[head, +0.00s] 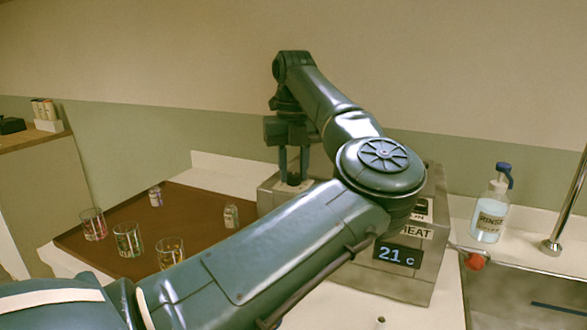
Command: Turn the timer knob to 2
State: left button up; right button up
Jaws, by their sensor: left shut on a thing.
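A grey heater box (410,289) stands right of centre on the white counter. Its front has a "HEAT" label (416,232) and a display (397,256) reading 21 C. My left gripper (293,178) points straight down at the box's top left part, its two fingers close over a pale patch there. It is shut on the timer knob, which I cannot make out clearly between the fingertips. The knob's scale and setting are not readable. My left arm hides much of the box's top and front. My right gripper is not in view.
A brown mat (190,212) on the left carries several glass beakers and small vials. A rinse bottle (489,212) with a blue cap stands right of the box, beside a sink with a metal tap (562,225). A red ball-shaped part (475,262) sticks out at the box's right.

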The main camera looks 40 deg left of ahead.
aim_at(293, 175)
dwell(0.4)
pick_arm(q)
jog(key=o, duration=1)
jog(key=shift+r, duration=0.1)
notch_tip(293, 175, up, 13)
jog(key=p, duration=0.2)
